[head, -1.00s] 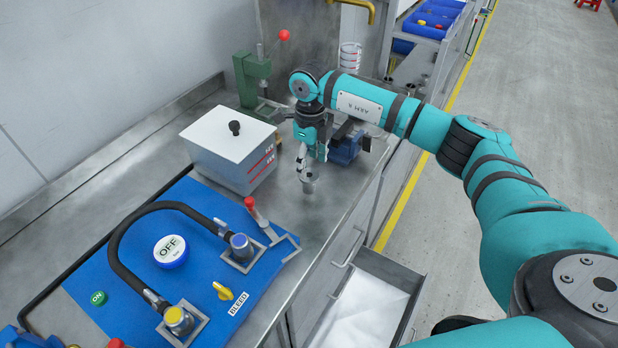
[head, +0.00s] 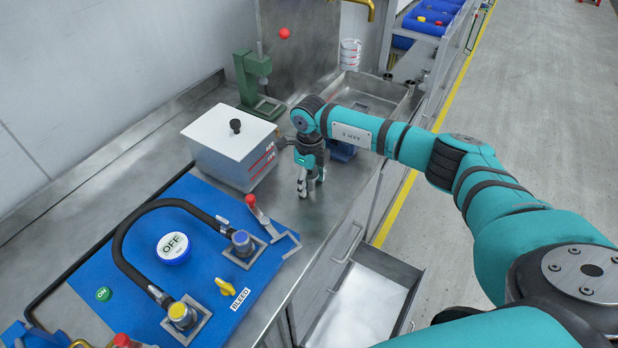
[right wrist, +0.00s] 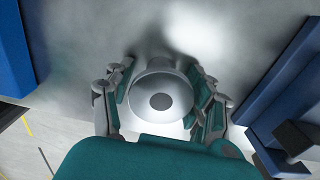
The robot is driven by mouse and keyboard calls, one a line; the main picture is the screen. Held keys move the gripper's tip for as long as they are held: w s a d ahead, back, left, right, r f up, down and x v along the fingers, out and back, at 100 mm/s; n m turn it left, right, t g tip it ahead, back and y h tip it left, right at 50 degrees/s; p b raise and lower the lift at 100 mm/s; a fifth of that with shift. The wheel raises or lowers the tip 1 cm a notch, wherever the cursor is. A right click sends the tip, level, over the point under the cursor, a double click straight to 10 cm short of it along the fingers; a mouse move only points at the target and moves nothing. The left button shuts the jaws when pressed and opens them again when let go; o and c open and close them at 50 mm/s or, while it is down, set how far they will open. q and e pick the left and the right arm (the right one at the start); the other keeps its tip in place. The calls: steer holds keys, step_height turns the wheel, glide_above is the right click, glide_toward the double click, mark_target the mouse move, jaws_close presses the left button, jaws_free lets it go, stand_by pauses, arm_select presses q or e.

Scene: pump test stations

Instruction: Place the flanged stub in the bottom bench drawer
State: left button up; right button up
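The flanged stub (right wrist: 160,95) is a grey round piece with a dark central hole. In the right wrist view it sits between the fingers of my right gripper (right wrist: 160,88), one finger at each side of its rim. The fingers look open around it, with no clear grip seen. In the head view my right gripper (head: 309,188) points down just above the steel bench, and I cannot make out the stub apart from the fingers. The bottom bench drawer (head: 398,270) is pulled out below the bench front, with a pale, bare floor. My left gripper is not in view.
A white lidded box (head: 215,140) stands left of the right gripper. A blue vise (head: 342,150) is close behind it. A blue panel (head: 205,205) with a hose and valves lies on the bench at front left. A green press (head: 248,80) stands at the back.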

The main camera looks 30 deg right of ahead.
jaws_close()
steer(key=shift+r, duration=0.15)
